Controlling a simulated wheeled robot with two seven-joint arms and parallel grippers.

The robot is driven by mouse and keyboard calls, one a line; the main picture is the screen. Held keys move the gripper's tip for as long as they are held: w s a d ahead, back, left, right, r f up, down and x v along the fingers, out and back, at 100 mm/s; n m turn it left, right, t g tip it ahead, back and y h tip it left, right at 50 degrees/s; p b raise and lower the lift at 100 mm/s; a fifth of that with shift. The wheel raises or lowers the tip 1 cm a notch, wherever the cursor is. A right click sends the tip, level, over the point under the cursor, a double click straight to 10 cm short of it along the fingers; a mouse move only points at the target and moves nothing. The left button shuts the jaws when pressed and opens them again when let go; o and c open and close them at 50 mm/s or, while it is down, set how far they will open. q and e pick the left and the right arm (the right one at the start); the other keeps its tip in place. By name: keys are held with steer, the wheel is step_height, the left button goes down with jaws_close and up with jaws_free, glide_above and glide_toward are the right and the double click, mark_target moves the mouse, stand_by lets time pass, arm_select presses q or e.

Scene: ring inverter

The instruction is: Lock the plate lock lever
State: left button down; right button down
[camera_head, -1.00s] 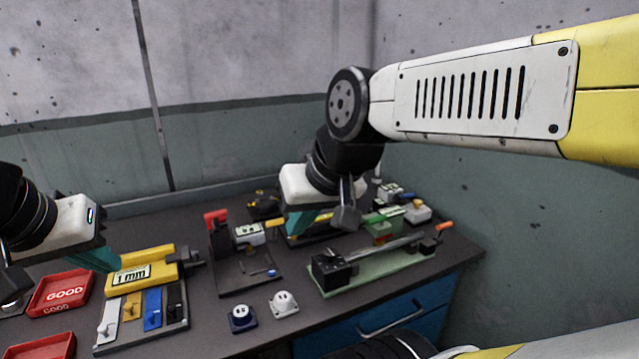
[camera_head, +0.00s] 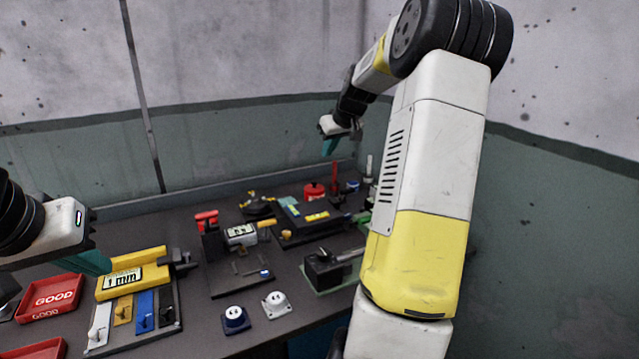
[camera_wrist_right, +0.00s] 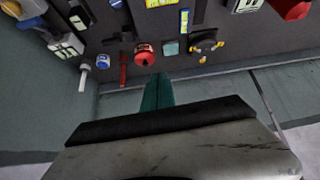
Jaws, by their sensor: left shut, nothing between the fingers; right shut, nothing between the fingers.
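I cannot tell for sure which part is the plate lock lever. Candidates in the head view are a red-handled clamp (camera_head: 207,222) on a dark plate, and a black block fixture (camera_head: 325,268) with a metal bar on a green base, whose right end is hidden behind my right arm. My right gripper (camera_head: 329,147) is shut and empty, raised above the back of the bench near the wall. Its teal tips also show in the right wrist view (camera_wrist_right: 158,92). My left gripper (camera_head: 97,264) is shut and empty, over the left side near the yellow 1 mm gauge (camera_head: 132,275).
Red GOOD tray (camera_head: 50,297) lies at the left. Blue (camera_head: 235,319) and white (camera_head: 276,304) small parts stand at the front. At the back are a dark box (camera_head: 311,222), a red round can (camera_head: 314,191), also in the right wrist view (camera_wrist_right: 145,53), and a red post (camera_head: 335,176).

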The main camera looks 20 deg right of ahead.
steer(key=w+d+f, duration=0.2)
steer(key=d, duration=0.4)
steer(key=w+d+f, duration=0.2)
steer(key=d+f, duration=0.1)
steer(key=d, duration=0.2)
steer(key=shift+d+f+m+t, duration=0.3)
steer(key=shift+d+m+t, duration=0.1)
glide_above(345, 197)
steer(key=f, duration=0.7)
steer(key=shift+w+d+f, duration=0.1)
steer(key=shift+w, duration=0.25)
steer(key=f, duration=0.1)
steer(key=s+f, duration=0.1)
steer(key=shift+s+d+f, duration=0.15)
steer(key=shift+s+f, duration=0.05)
steer(key=shift+f, duration=0.2)
steer(key=shift+s+f, duration=0.25)
steer(key=shift+f, duration=0.2)
steer(key=shift+s, duration=0.1)
